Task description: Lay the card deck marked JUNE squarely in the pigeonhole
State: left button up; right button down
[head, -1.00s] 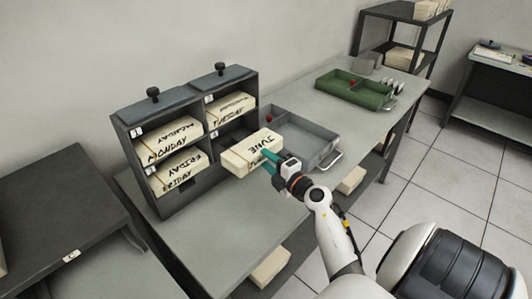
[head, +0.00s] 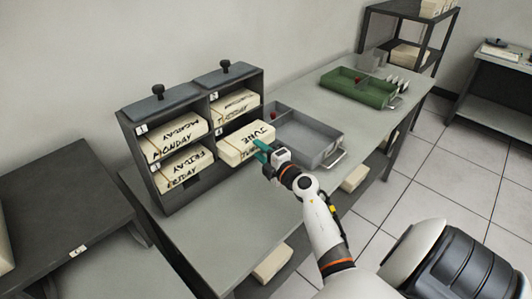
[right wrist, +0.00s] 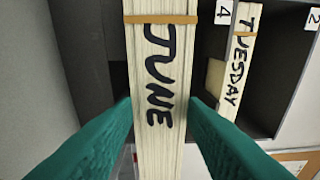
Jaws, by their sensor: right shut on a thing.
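The cream JUNE card deck (head: 246,145), bound with a band, is in my right gripper (head: 262,152). The gripper's green fingers are shut on the deck's sides, one on each side in the right wrist view (right wrist: 160,110). The deck is at the mouth of the lower right pigeonhole (right wrist: 95,80) of the dark rack, the one labelled 4. Its far end appears to be at or just inside the opening; how deep is hidden. The deck covers most of this pigeonhole in the head view. My left gripper is not in view.
The TUESDAY deck (head: 236,105) fills the hole above. The MONDAY (head: 177,139) and FRIDAY (head: 182,170) decks sit in the left column. A grey tray (head: 318,155) stands close right of the rack, with a green tray (head: 358,90) beyond. The table front is clear.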

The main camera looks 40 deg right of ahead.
aim_at(245, 143)
jog(key=shift+w+r, duration=0.15)
jog(key=shift+w, duration=0.9)
jog(key=shift+w+a, duration=0.15)
jog(key=shift+w, duration=1.05)
jog(key=shift+w+a, duration=0.1)
jog(key=shift+w, duration=1.05)
jog(key=shift+f, duration=0.4)
